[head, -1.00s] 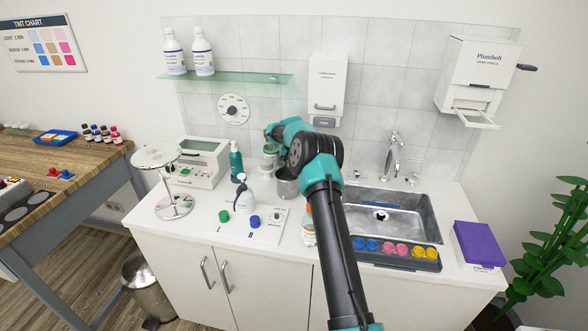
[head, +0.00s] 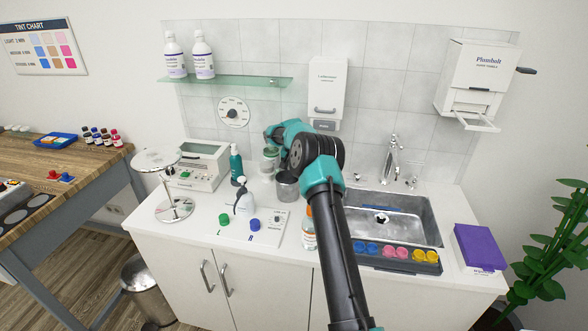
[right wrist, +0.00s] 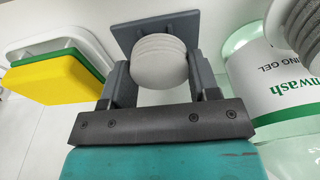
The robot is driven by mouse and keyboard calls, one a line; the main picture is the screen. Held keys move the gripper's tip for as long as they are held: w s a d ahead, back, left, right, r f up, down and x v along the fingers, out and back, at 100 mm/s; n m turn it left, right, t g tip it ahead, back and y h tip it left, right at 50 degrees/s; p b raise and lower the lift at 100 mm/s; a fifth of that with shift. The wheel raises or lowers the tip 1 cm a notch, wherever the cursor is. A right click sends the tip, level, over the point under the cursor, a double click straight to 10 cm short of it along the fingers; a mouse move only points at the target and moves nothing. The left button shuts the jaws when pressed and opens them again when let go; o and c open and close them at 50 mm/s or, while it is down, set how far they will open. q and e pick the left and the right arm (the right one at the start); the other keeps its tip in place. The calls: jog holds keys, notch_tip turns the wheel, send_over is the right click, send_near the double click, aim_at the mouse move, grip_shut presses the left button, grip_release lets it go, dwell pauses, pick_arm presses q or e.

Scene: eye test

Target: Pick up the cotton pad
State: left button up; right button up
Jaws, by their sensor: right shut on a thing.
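My right gripper (right wrist: 162,80) shows in the right wrist view, its two dark fingers on either side of a round, pale, ridged thing (right wrist: 160,60), which looks like the cotton pad or a stack of pads. The fingers are shut on it. A dark grey square plate (right wrist: 122,36) lies behind it; whether they touch I cannot tell. In the head view the gripper end (head: 272,132) is small, above a glass jar (head: 269,160), and the pad cannot be made out. My left gripper is not in view.
A yellow and green sponge (right wrist: 55,78) on a white dish (right wrist: 70,42) is left of the gripper; a green-tinted gel bottle (right wrist: 265,90) is close right. A grey cup (head: 287,187), teal bottle (head: 236,165) and sink (head: 405,215) share the counter. A purple box (head: 477,243) is far right.

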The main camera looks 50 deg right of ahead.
notch_tip(320, 180, up, 11)
jog(key=s+a, duration=0.5)
jog(key=a, duration=0.3)
jog(key=s+a, duration=0.5)
jog(key=a, duration=0.4)
dwell(0.5)
jog(key=shift+f, duration=0.1)
